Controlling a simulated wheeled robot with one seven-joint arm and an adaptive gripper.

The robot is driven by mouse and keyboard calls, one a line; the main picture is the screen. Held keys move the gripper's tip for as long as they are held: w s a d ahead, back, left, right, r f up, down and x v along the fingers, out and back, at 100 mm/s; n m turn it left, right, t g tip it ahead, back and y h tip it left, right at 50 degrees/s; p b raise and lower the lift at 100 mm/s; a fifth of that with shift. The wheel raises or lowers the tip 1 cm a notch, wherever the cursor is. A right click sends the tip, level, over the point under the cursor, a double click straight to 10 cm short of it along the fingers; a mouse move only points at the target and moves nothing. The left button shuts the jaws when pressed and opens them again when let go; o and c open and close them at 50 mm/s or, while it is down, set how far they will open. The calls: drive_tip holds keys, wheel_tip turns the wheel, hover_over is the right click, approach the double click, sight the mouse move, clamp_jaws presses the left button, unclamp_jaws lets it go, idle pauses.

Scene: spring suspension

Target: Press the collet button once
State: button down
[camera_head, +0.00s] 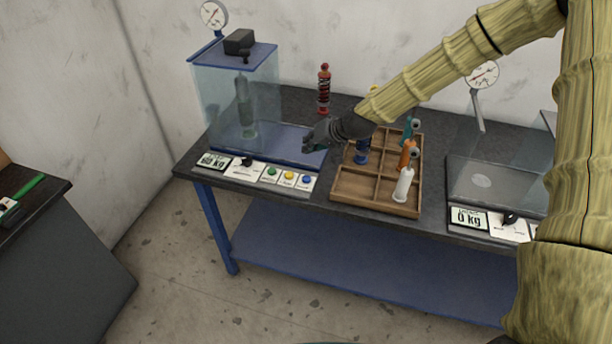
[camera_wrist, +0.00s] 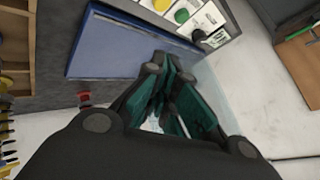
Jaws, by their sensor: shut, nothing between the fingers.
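The control panel (camera_head: 240,175) runs along the front edge of the left machine on the bench. It carries a green button (camera_head: 271,172), a yellow button (camera_head: 289,176) and a blue button (camera_head: 306,180). Their labels are too small to read, so I cannot tell which is the collet button. My gripper (camera_head: 309,141) is shut and empty, above the machine's blue base and behind the buttons. In the wrist view its teal fingers (camera_wrist: 170,75) are together. The green button (camera_wrist: 182,15) and yellow button (camera_wrist: 160,5) lie beyond them, apart from the fingers.
A clear enclosure (camera_head: 215,100) with a blue lid stands left of my gripper. A wooden tray (camera_head: 375,205) with several coloured shock absorbers is on the right. A black knob (camera_head: 246,162) sits left of the green button. A red spring unit (camera_head: 324,90) stands behind.

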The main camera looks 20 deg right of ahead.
idle(0.3)
drive_tip(key=shift+f+b, duration=2.8)
drive_tip(key=shift+f, duration=1.6)
drive_tip(key=shift+f, duration=0.1)
drive_tip(key=shift+f+b, duration=0.3)
drive_tip(key=shift+s+f+b, duration=0.1)
drive_tip(key=shift+f+b, duration=0.3)
drive_tip(key=shift+f, duration=0.15)
drive_tip(key=shift+r, duration=0.1)
drive_tip(key=shift+r+p, duration=0.55)
drive_tip(key=shift+r, duration=0.3)
drive_tip(key=shift+r, duration=0.1)
drive_tip(key=shift+r+p, duration=1.5)
drive_tip(key=shift+r, duration=0.95)
